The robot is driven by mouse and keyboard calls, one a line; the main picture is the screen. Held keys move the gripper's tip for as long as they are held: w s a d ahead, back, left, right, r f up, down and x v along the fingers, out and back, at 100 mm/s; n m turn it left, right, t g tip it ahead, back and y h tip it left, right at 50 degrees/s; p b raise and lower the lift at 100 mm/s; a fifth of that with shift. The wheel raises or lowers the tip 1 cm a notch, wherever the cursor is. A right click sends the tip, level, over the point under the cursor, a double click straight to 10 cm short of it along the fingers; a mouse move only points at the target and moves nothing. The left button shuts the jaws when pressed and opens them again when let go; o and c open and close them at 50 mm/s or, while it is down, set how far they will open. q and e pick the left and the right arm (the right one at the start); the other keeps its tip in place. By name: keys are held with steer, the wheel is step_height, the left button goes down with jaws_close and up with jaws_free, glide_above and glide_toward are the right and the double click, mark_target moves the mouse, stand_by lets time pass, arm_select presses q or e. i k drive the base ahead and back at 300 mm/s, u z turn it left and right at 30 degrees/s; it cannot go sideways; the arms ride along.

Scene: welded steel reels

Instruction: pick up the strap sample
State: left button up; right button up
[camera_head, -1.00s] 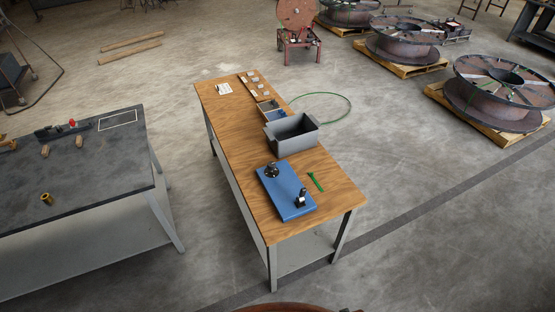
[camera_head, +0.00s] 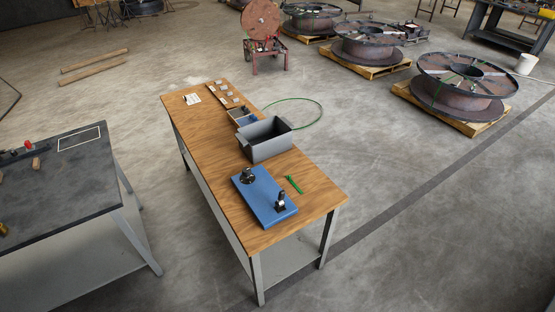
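The strap sample is most likely the short green strip (camera_head: 293,184) lying on the wooden-topped table (camera_head: 213,156). It lies just right of a blue plate (camera_head: 266,207) that carries two dark fixtures, and in front of a grey bin (camera_head: 265,149). The strip and the plate are apart. Neither of my grippers shows in the head view.
A dark-topped bench (camera_head: 85,170) stands at the left with a floor gap before the table. A green strap loop (camera_head: 318,112) arcs off the table's right edge. Large steel reels (camera_head: 466,82) sit on pallets at the back right. The floor right of the table is clear.

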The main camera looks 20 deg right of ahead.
mark_target(289, 177)
steer(key=z, duration=2.05)
steer(key=i, duration=1.95)
steer(key=u, duration=2)
